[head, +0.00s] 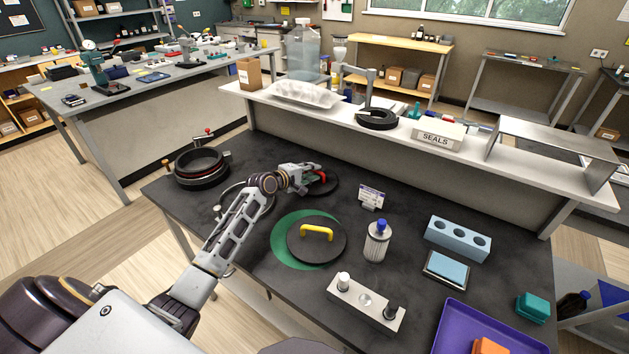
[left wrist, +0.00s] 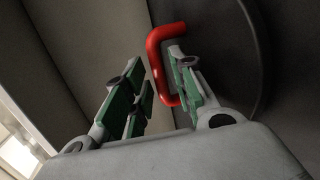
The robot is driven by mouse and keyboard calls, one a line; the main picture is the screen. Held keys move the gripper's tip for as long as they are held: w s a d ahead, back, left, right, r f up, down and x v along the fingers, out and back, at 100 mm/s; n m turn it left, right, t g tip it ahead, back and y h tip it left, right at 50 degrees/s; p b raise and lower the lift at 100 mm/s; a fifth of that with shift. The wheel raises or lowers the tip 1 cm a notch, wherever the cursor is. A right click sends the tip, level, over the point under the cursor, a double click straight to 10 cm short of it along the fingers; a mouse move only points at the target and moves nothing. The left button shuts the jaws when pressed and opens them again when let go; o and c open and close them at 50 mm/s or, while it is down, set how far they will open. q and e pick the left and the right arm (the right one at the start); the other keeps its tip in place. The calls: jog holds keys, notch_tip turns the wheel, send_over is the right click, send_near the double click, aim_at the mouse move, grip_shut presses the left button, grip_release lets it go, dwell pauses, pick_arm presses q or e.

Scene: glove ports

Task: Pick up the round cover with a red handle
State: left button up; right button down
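The round dark cover (head: 328,187) with a red handle (head: 319,177) lies on the black bench top, partly hidden by my left gripper (head: 307,178). In the left wrist view the red handle (left wrist: 155,65) is a C-shaped bar standing off the dark cover (left wrist: 220,45). My left gripper (left wrist: 158,90) is open there. The handle's bar shows between its two fingers, close to the right finger, which overlaps part of the handle. I cannot tell whether they touch. My right gripper is not in view.
A similar cover with a yellow handle (head: 303,250) lies on a green disc (head: 283,252). A ring-shaped port (head: 201,170) stands at the bench's left end. A small sign (head: 371,197), a bottle (head: 377,243) and a grey block (head: 365,303) stand rightward. A raised shelf (head: 335,124) runs behind.

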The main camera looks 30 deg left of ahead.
pick_arm(q)
jog(key=shift+w+d+f, duration=0.15)
jog(key=shift+w, duration=0.25)
grip_shut()
